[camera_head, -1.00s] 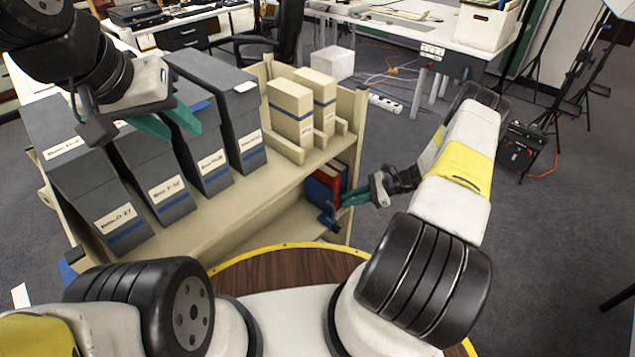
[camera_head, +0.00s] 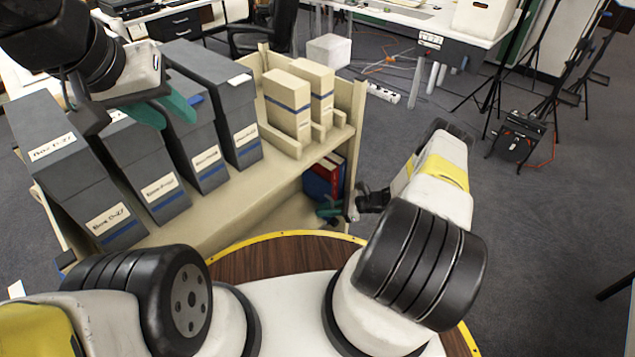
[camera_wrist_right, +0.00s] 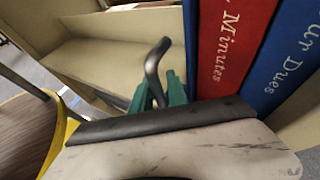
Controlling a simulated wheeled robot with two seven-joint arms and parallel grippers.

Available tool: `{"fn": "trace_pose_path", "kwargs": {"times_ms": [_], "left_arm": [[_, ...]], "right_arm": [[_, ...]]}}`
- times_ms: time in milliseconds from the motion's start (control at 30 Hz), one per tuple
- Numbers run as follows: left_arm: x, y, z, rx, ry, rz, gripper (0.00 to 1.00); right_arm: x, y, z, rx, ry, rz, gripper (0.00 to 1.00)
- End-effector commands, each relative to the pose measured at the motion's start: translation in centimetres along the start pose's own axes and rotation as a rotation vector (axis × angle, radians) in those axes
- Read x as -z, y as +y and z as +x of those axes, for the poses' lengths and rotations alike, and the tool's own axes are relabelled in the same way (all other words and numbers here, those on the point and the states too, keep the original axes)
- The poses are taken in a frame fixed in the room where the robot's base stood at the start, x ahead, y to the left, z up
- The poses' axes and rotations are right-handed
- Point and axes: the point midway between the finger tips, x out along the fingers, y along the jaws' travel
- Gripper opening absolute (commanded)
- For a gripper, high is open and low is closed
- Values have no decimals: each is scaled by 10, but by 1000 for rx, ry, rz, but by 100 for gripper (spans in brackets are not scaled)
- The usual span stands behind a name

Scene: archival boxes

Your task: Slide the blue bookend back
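In the right wrist view a narrow blue upright strip (camera_wrist_right: 189,40), which looks like the bookend's edge, stands against the left side of a red binder (camera_wrist_right: 230,50). A blue binder (camera_wrist_right: 285,65) stands right of the red one. My right gripper (camera_wrist_right: 162,85) has green fingers low beside the strip. A dark curved bar (camera_wrist_right: 154,65) rises between them; I cannot tell whether they grip it. In the head view my right gripper (camera_head: 328,209) is at the lower shelf, covering most of the bookend's area. My left gripper (camera_head: 181,126) is open above the grey boxes.
The cream cart (camera_head: 225,215) carries several leaning grey boxes (camera_head: 155,175) and two cream boxes (camera_head: 290,110) on top. The lower shelf (camera_wrist_right: 110,70) left of the binders is bare. The cart's end panel (camera_head: 353,125) is close to my right arm.

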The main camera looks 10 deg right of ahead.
Motion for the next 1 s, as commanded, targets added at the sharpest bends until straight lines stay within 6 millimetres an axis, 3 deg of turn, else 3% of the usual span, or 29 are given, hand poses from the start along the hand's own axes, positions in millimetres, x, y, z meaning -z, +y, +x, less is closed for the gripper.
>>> {"fn": "trace_pose_path", "kwargs": {"times_ms": [200, 333, 1000], "left_arm": [[0, 0, 0, 0, 0, 0, 36], [0, 0, 0, 0, 0, 0, 36], [0, 0, 0, 0, 0, 0, 36]], "right_arm": [[0, -1, 1, 1, 1, -1, 20], [0, 0, 1, 1, 1, -1, 0], [0, 0, 1, 1, 1, -1, 0]]}}
